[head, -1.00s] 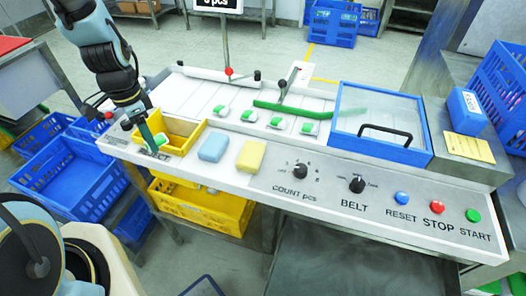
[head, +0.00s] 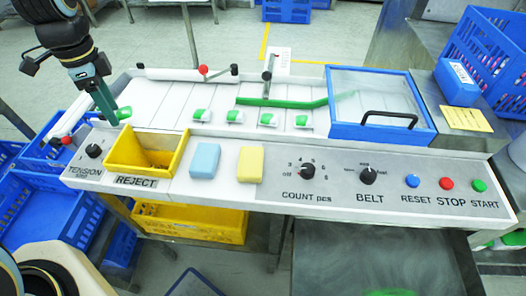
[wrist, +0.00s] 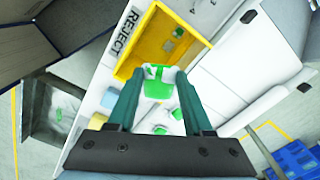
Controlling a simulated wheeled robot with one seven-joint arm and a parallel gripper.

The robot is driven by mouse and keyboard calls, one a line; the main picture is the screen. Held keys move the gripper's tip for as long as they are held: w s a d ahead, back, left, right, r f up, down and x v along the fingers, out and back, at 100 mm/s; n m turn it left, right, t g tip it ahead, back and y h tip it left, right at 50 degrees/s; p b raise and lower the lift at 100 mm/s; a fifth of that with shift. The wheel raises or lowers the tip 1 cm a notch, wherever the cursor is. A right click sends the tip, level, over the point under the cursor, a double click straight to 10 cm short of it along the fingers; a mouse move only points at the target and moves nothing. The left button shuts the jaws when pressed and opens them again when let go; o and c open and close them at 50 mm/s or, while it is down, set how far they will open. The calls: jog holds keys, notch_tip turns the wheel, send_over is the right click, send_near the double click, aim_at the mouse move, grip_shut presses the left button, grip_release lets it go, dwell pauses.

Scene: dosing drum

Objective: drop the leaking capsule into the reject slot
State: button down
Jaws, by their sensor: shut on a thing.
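My gripper (head: 112,117) is shut on a green and white capsule (head: 124,113). In the wrist view the capsule (wrist: 157,88) sits between the two teal fingers (wrist: 158,92). I cannot make out a leak on it. In the head view the gripper is at the left end of the machine, behind and left of the yellow reject bin (head: 118,150), apart from it. The bin is open at the top, with the REJECT label (head: 135,181) in front. In the wrist view the bin (wrist: 132,58) lies just beyond the fingertips, with small greenish shapes inside.
Several green and white capsules (head: 234,116) stand in a row on the white belt, near a green diverter bar (head: 283,103). A blue block (head: 205,160) and a yellow block (head: 250,164) lie right of the bin. A blue-framed clear cover (head: 383,131) encloses the belt's right end.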

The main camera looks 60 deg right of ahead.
notch_tip(320, 180, down, 5)
jog(key=b, duration=0.3)
jog(key=shift+r, duration=0.2)
jog(key=shift+c, duration=1.1)
grip_release()
notch_tip(320, 180, up, 11)
jog(key=shift+f+b, duration=0.1)
jog(key=shift+b, duration=1.05)
